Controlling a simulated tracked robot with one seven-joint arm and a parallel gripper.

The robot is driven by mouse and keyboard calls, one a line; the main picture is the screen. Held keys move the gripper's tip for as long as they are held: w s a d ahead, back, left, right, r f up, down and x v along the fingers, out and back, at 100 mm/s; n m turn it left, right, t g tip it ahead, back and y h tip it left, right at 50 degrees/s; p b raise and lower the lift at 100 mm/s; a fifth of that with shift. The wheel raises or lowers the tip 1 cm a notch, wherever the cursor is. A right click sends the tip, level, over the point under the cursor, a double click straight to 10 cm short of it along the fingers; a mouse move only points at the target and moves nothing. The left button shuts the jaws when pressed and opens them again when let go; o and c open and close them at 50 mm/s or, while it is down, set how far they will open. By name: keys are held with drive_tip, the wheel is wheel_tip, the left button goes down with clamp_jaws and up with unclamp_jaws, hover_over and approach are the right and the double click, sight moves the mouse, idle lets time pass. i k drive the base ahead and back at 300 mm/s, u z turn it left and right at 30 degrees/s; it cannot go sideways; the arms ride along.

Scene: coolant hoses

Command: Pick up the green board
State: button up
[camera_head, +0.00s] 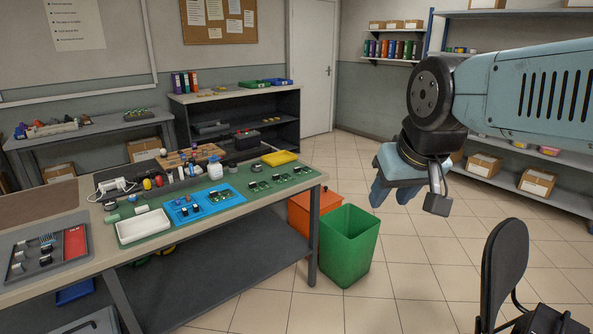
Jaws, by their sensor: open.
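Several small green boards lie on the workbench. Some rest on the green mat near the bench's right end, such as one green board (258,187) and another green board (303,170). Others lie in a blue tray (203,208) at the front edge. I cannot tell one single board apart as the task's board. My gripper (391,202) hangs in the air to the right of the bench, over the floor, with its fingers pointing down. It is open and empty, well apart from the boards.
A white tray (143,227) and a yellow tray (279,158) also stand on the workbench (200,245). A green bin (347,246) and an orange bin (300,213) stand by its right end. A dark chair (503,270) is at lower right. Tiled floor lies open between.

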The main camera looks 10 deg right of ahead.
sight(299, 172)
drive_tip(key=u, duration=0.25)
drive_tip(key=i, duration=2.1)
drive_tip(key=z, duration=0.4)
